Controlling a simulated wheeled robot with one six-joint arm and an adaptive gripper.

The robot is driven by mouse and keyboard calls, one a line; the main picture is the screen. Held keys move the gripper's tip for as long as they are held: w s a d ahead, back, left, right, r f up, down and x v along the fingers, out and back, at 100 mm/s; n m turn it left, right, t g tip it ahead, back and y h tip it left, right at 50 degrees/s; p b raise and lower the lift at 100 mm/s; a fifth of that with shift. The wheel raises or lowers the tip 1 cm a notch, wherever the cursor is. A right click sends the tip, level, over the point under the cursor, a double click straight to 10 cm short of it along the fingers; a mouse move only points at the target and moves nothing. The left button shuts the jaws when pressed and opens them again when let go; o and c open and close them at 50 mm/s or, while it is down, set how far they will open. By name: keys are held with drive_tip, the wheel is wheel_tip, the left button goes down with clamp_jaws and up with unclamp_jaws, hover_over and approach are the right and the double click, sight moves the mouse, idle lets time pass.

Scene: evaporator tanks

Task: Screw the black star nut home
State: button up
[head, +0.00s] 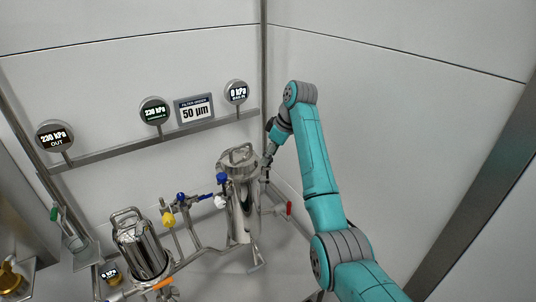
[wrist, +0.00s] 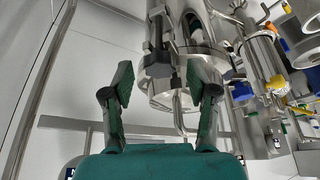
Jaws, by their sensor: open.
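My gripper (wrist: 163,82) is open in the wrist view, with its two dark green fingers spread wide and nothing between their pads. A dark part (wrist: 157,60), which looks like the black star nut on its upright dark bolt, shows just past the fingertips, between them in the picture. I cannot tell how far along the bolt it sits. It is against the rim of the steel filter housing. In the head view my gripper (head: 268,166) is at the right side of the tall steel housing (head: 243,212), near its lid; the nut cannot be made out there.
A shorter steel vessel (head: 140,248) stands at the lower left. Valves with blue (head: 181,197) and yellow (head: 168,219) handles and pipes lie between the vessels. A red handle (head: 289,209) is right of the tall housing. Gauges (head: 154,111) line a wall rail behind.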

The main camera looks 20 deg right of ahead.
clamp_jaws()
drive_tip(key=shift+s+m+t+h, duration=0.1)
drive_tip(key=shift+m+t+h, duration=0.25)
drive_tip(key=shift+m, duration=0.85)
drive_tip(key=shift+m+t+h, duration=0.15)
drive_tip(key=shift+m+h, duration=0.3)
drive_tip(key=shift+m, duration=0.75)
unclamp_jaws()
